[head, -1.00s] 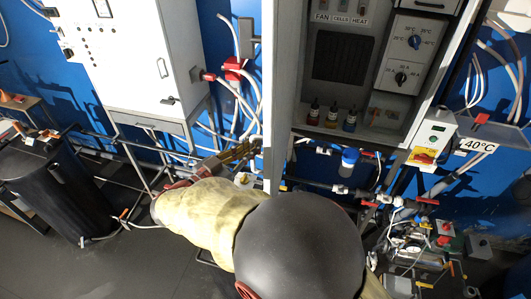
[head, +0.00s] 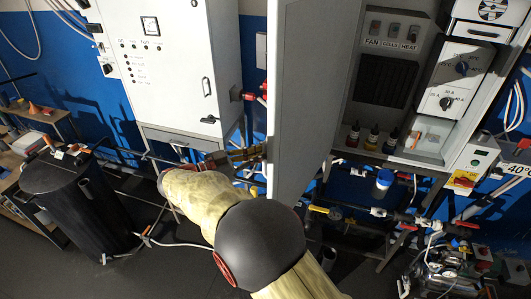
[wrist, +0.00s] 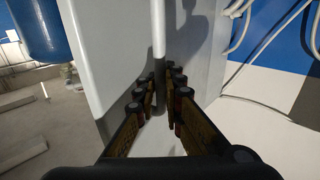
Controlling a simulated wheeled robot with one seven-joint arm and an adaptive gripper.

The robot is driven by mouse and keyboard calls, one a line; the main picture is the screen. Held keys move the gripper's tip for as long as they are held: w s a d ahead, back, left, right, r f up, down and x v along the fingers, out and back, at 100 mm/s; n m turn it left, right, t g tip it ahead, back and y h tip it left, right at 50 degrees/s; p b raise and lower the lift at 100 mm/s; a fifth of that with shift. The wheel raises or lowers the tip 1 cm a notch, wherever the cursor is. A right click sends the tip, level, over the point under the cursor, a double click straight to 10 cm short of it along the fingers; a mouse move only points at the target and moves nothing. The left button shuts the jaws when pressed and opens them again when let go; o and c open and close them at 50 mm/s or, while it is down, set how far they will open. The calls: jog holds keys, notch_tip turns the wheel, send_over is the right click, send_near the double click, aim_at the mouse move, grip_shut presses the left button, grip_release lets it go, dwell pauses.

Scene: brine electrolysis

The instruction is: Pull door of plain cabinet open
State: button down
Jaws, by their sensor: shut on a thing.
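The plain grey cabinet (head: 402,75) stands open in the head view, its inside with shelf and switches showing. Its door (head: 312,95) hangs out from the left side and is seen from its inner face. My gripper (head: 262,153) is at the outer side of the door, low down, and its tips are partly hidden by the door edge. In the wrist view, the dark fingers (wrist: 160,85) close around a vertical bar handle (wrist: 159,45) on the pale door face.
A closed white cabinet (head: 170,60) with a gauge and lamps stands to the left. Small bottles (head: 372,137) stand inside the open cabinet. A black drum (head: 75,205) is at the left; piping and a blue-capped vessel (head: 383,183) are below right. Dark floor is free in front.

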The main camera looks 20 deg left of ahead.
jog(key=shift+s+f, duration=0.1)
jog(key=c, duration=2)
grip_release()
jog(key=v, duration=1.2)
jog(key=shift+a, duration=0.1)
